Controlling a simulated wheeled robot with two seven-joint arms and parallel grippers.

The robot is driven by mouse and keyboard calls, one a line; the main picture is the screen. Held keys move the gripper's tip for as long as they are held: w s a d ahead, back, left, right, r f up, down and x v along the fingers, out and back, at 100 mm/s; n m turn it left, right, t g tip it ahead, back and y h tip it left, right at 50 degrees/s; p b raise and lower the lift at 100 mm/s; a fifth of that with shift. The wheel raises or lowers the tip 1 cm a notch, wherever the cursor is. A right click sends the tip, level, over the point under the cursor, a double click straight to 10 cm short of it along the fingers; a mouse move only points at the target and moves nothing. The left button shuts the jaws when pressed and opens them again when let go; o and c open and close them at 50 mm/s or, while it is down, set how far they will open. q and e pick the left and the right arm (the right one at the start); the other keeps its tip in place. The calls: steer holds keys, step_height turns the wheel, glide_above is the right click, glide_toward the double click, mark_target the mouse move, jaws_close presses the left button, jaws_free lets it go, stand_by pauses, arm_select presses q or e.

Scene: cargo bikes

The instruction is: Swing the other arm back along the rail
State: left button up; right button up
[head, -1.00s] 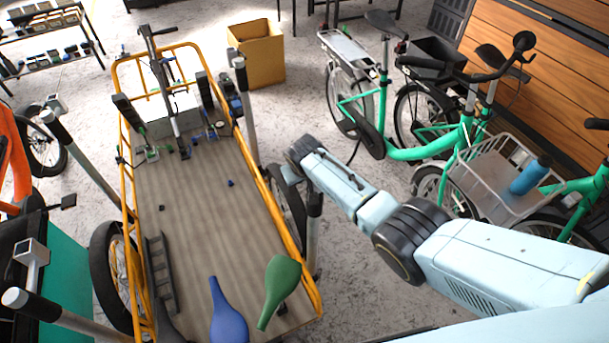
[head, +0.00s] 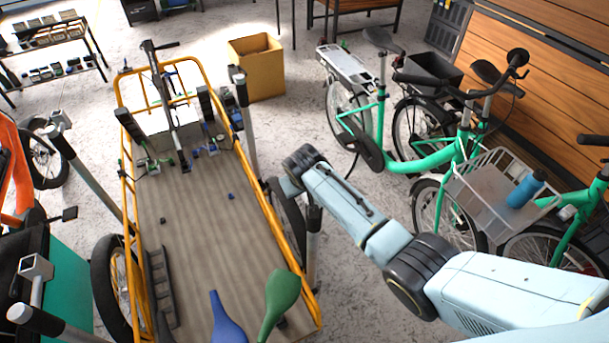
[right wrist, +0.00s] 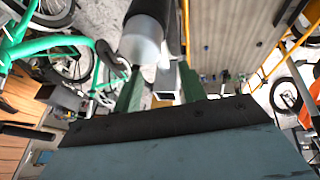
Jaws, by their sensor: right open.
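The orange-yellow rail (head: 204,105) frames the cargo bike's long bed (head: 190,235). Upright grey posts with black upper parts stand along both sides: a right rear post (head: 246,125), a right near post (head: 312,245), a left rear post (head: 85,170) and a left near post (head: 50,322). My right gripper (right wrist: 160,82) is beside the right rail, close to the near post's top, partly hidden behind my wrist in the head view. In the right wrist view its dark green fingers are apart. A square tube end (right wrist: 168,92) and a pale cylinder end (right wrist: 142,45) show around them; contact is unclear. My left gripper is not in view.
Blue (head: 226,318) and green (head: 281,300) saddles are at the bed's near end. Green bikes (head: 440,160) stand to the right, one with a wire basket (head: 480,200). A cardboard box (head: 258,75) is behind. Clear floor lies between the cargo bike and green bikes.

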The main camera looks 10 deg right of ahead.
steer(key=v, duration=0.7)
steer(key=shift+s+r+p, duration=0.2)
steer(key=shift+r+p, duration=0.05)
steer(key=shift+p, duration=0.2)
steer(key=s+d, duration=0.4)
steer(key=s, duration=0.7)
steer(key=s+d+r+m+g+y, duration=0.1)
steer(key=s+d, duration=0.2)
steer(key=s, duration=0.7)
steer(key=s+d, duration=0.4)
steer(key=s, duration=0.7)
step_height(320, 180, down, 30)
steer(key=g+b, duration=0.1)
steer(key=b, duration=0.6)
steer(key=s+d+f+g+b, duration=0.1)
steer(key=s+f+b, duration=0.2)
steer(key=s+f, duration=0.6)
steer(key=s+d+f+b, duration=0.2)
steer(key=s+f+b, duration=0.2)
steer(key=s+f, duration=0.4)
step_height(320, 180, down, 7)
steer(key=shift+s+f+g, duration=0.1)
steer(key=shift+s+g, duration=0.3)
